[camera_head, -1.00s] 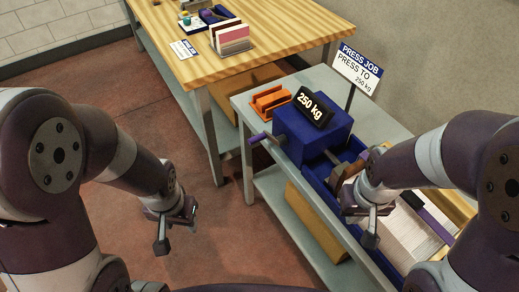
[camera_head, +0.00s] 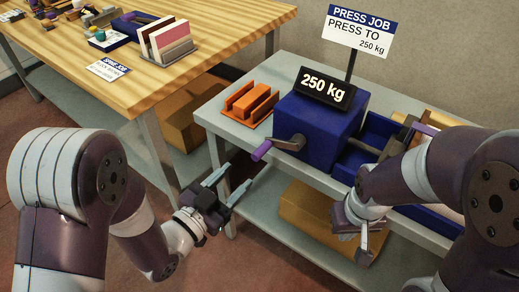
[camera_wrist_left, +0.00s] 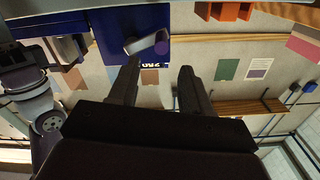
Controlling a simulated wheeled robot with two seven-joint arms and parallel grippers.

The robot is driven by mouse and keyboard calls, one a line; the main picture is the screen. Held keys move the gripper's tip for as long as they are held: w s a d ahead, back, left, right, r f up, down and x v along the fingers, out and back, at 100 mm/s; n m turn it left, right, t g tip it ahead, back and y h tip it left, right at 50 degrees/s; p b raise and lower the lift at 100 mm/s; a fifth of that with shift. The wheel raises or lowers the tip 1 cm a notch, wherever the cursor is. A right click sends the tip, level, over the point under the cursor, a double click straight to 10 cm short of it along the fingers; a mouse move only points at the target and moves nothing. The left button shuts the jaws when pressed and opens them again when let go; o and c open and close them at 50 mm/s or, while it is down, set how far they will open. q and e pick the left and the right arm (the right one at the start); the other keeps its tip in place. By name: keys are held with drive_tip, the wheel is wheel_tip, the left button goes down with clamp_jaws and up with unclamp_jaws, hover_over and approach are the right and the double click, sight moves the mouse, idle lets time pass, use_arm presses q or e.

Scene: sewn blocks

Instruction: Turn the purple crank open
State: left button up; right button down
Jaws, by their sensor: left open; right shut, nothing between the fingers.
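The crank has a purple handle (camera_head: 262,151) on a grey metal arm (camera_head: 290,143), fixed to the left front of the blue press box (camera_head: 322,125). The handle points out to the lower left. My left gripper (camera_head: 228,184) is open and empty, below and left of the handle, apart from it. In the left wrist view the purple handle (camera_wrist_left: 162,43) shows beyond the tips of my open left gripper (camera_wrist_left: 158,72). My right gripper (camera_head: 355,242) is shut and empty, in front of the press table's edge, away from the crank.
The box shows a "250 kg" display (camera_head: 327,88), with a "PRESS JOB" sign (camera_head: 358,32) behind. An orange rack (camera_head: 250,103) stands left of the box on the grey table (camera_head: 215,115). A wooden table (camera_head: 130,85) is at the left. Floor between my arms is clear.

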sight(270, 143)
use_arm(q)
drive_tip(key=x, duration=1)
drive_tip(key=shift+w+f, duration=0.1)
drive_tip(key=shift+w, duration=0.15)
clamp_jaws()
